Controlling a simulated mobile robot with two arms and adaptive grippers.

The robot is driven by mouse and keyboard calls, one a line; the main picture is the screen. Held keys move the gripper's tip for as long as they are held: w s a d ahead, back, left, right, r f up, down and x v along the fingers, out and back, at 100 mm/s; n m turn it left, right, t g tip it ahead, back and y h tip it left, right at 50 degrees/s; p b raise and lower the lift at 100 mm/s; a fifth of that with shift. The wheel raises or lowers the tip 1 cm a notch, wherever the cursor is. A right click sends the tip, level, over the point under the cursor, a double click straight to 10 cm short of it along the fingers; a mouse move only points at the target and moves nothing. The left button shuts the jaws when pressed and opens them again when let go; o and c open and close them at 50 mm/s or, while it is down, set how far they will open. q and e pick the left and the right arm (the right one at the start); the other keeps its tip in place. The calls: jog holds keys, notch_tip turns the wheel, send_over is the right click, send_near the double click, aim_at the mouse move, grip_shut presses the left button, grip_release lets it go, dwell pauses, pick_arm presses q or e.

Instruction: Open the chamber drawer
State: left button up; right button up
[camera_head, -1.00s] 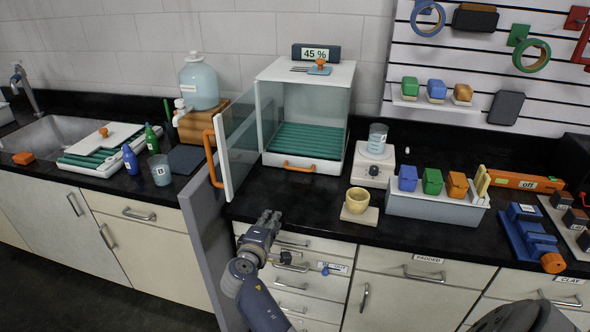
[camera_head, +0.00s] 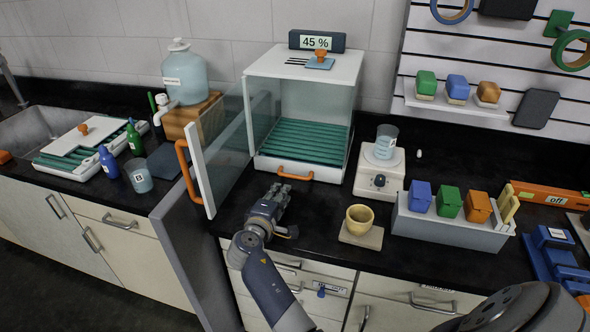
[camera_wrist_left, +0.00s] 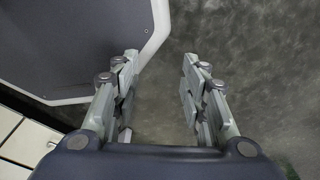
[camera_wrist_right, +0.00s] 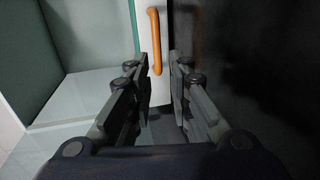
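The glass chamber (camera_head: 305,68) stands on the black counter with its glass door (camera_head: 222,150) swung open to the left. At its base is the drawer, its white front bearing an orange handle (camera_head: 295,176); the drawer looks shut. My right gripper (camera_head: 277,195) is just in front of and slightly left of this handle, low over the counter. In the right wrist view, the gripper (camera_wrist_right: 157,75) is open and empty, with the orange handle (camera_wrist_right: 155,42) ahead between the fingertips, apart from them. My left gripper (camera_wrist_left: 160,62) is open and empty above the floor.
The open door's orange handle (camera_head: 187,170) juts out left of my right arm. A yellow bowl (camera_head: 360,218) on a small tile and a scale (camera_head: 379,172) with a beaker stand to the right. The counter directly before the drawer is bare.

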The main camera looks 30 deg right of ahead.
aim_at(291, 177)
jog(key=shift+w+d+f, duration=0.1)
jog(key=shift+w+d, duration=0.2)
jog(key=shift+w+d+b, duration=0.15)
jog(key=shift+d+b, duration=0.05)
jog(key=shift+b, duration=0.15)
jog(key=b+x, duration=0.3)
jog(key=x, duration=0.2)
jog(key=shift+w+d, duration=0.25)
jog(key=shift+w, duration=0.05)
jog(key=shift+b+x, duration=0.6)
jog(key=shift+x, duration=0.85)
pick_arm(q)
jog(key=f, duration=0.5)
jog(key=shift+s+a, duration=0.1)
jog(key=shift+a, duration=0.15)
pick_arm(e)
jog(key=shift+w+d, duration=0.1)
